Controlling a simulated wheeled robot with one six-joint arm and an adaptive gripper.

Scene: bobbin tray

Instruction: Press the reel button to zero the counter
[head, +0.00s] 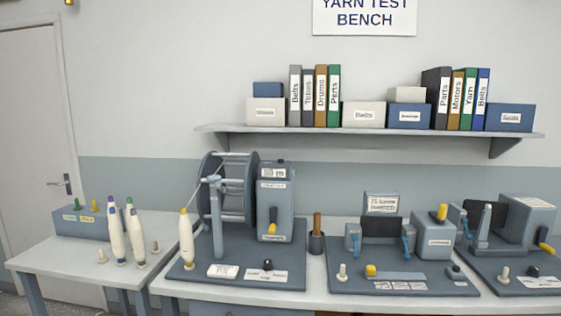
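The yarn reel (206,190), a grey-blue wheel with pale bars, stands on a dark base plate (205,272) at the left of the long bench in the head view. Beside it is a grey-blue housing (276,205) with a counter display (273,172) on top; its figure looks like "80 m", but is small. A yellow-handled lever (272,226) is on the housing front. A small black button (267,265) sits at the front of the reel base, by a white label. My gripper is not in view.
A yellow-tipped bobbin (186,239) stands at the left of the reel base. A side table (60,262) holds more bobbins. A cup with a brown-handled tool (317,241) stands right of the reel. Other test devices (433,238) fill the right; a shelf (365,130) hangs above.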

